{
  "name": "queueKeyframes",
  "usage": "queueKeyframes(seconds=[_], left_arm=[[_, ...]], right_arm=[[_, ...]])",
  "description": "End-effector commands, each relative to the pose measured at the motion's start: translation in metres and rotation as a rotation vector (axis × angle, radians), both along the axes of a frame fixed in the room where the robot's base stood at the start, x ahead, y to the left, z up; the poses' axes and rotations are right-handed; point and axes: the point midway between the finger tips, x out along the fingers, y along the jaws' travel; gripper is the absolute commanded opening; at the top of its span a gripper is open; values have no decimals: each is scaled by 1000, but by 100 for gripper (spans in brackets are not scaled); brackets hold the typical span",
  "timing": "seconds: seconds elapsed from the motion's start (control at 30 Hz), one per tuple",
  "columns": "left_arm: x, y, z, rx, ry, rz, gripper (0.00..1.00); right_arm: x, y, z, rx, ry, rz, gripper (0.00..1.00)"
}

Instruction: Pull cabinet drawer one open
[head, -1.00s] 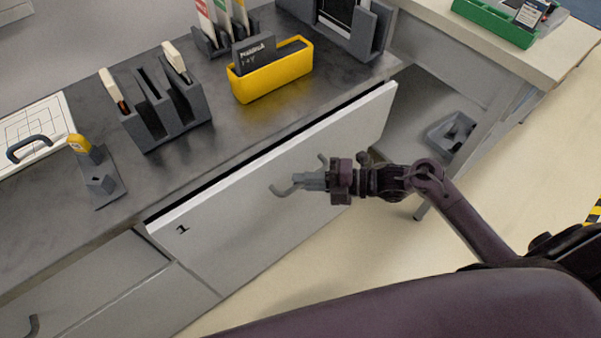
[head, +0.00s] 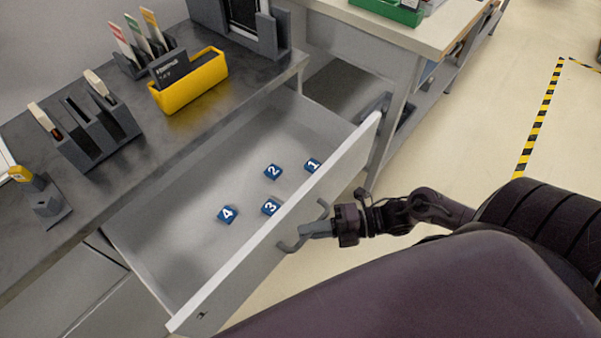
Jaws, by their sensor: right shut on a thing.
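Cabinet drawer one (head: 345,150) stands pulled well out from under the dark worktop, and its inside is in view. Its front carries a small label near the left end. Several blue numbered blocks lie on the drawer floor, among them block 2 (head: 272,172) and block 4 (head: 228,214). My right gripper (head: 309,229) is at the outer face of the drawer front, shut on the grey handle (head: 291,245). The fingers partly hide the handle's middle. My left gripper is not in view.
A yellow bin (head: 190,88), a dark slotted rack (head: 90,130) and a holder with colored cards (head: 140,55) stand on the worktop (head: 165,145). A table with a green tray (head: 390,10) is at the top right. Open floor (head: 460,130) lies right.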

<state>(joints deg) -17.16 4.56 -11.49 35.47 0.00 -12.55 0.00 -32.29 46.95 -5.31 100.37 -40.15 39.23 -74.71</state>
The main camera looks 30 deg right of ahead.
Motion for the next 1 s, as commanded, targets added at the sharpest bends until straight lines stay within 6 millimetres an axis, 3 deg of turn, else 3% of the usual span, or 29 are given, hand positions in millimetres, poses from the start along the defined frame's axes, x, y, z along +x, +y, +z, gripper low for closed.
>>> queueKeyframes(seconds=[0.2, 0.57, 0.6, 0.77, 1.0], left_arm=[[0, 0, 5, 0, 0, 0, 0], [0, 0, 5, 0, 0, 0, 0], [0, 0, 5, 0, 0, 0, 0], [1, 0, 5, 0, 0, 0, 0], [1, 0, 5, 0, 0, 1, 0]], right_arm=[[-11, -3, 0, 1, 3, 1, 0], [-12, -4, -1, 0, 2, 1, 0], [-12, -4, -1, 0, 2, 1, 14], [-12, -4, -1, 0, 1, 0, 34], [-11, -4, 0, 0, 0, 0, 34]])
